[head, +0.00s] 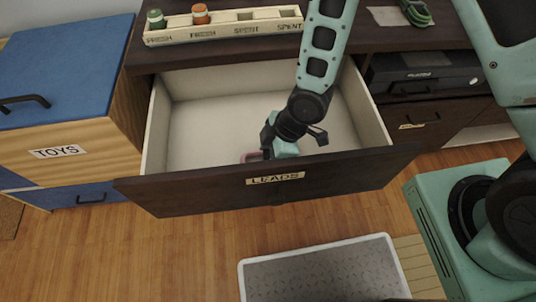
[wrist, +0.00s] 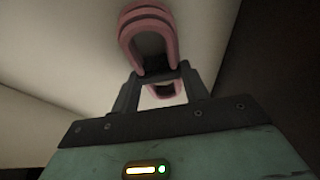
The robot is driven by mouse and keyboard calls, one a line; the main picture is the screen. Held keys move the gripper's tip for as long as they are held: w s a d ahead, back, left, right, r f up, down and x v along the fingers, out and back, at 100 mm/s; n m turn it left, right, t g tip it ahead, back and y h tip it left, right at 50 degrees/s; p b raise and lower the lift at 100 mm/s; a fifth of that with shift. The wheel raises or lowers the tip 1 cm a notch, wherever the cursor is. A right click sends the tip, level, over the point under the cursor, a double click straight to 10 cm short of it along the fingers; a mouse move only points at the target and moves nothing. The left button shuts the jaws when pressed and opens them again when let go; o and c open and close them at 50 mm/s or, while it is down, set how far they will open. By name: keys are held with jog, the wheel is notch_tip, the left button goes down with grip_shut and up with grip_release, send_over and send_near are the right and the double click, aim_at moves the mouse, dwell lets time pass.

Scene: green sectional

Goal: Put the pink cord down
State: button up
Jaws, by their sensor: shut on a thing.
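The pink cord (wrist: 146,22) is a looped bundle held between the fingertips of my gripper (wrist: 158,78) in the wrist view. In the head view a small part of the pink cord (head: 251,156) shows beside my gripper (head: 268,148), inside the open drawer (head: 205,135) labelled LEADS. My gripper is shut on the cord, low in the drawer behind its front panel. The pale drawer floor shows behind the cord in the wrist view. I cannot tell whether the cord touches the floor.
A green cord (head: 416,12) lies on a sheet at the cabinet top's right. A rack (head: 225,30) labelled FRESH and SPENT holds two small containers. A TOYS cabinet (head: 60,95) stands left, a black device (head: 425,72) right. The visible drawer floor is otherwise bare.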

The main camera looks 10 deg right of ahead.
jog(key=shift+f, duration=0.3)
jog(key=o, duration=0.6)
jog(key=shift+f, duration=0.1)
jog(key=o, duration=0.5)
jog(key=shift+c, duration=0.2)
jog(key=s+d+r+m+h+p, duration=0.15)
jog(key=d+r, duration=0.25)
jog(key=r, duration=0.7)
jog(key=s+d+r+m+h+p, duration=0.1)
jog(key=d+r+m+h+p, duration=0.15)
jog(key=r, duration=0.85)
jog(key=s+d+r+m, duration=0.1)
jog(key=s+r+m, duration=0.5)
jog(key=s+r, duration=0.2)
jog(key=shift+s+d+r, duration=0.25)
jog(key=shift+r, duration=0.05)
